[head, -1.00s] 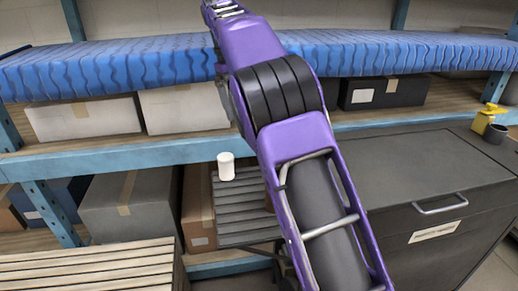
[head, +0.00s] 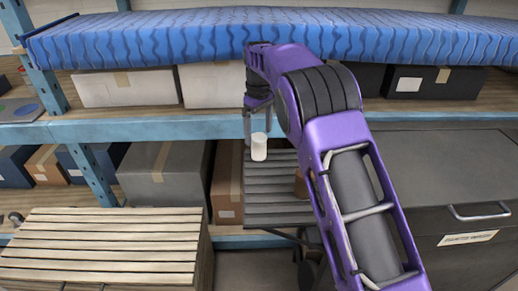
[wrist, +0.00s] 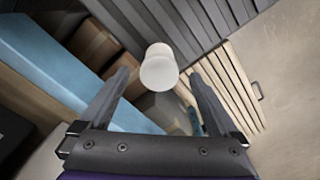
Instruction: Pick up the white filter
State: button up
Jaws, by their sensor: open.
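The white filter (head: 259,147) is a small upright white cylinder. In the head view it stands at the left back of a grey slatted surface (head: 278,190). My gripper (head: 258,122) points down just above it, with a finger to either side near its top. In the wrist view the filter (wrist: 159,68) shows from above, just beyond and between the tips of my open gripper (wrist: 161,82). Nothing is held. Whether a finger touches the filter cannot be told.
A blue shelf edge (head: 160,129) runs close behind the gripper. A blue wavy-patterned slab (head: 200,38) lies on the shelf above. A wooden slatted crate (head: 100,245) is at front left, and a dark grey cabinet (head: 450,170) is at right. A brown box (head: 228,185) sits left of the slatted surface.

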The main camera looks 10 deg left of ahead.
aim_at(259, 147)
jog(key=shift+f, duration=3.2)
jog(key=c, duration=1.5)
jog(key=shift+r, duration=0.1)
notch_tip(259, 147, up, 10)
jog(key=shift+f+p, duration=0.1)
jog(key=shift+p, duration=0.2)
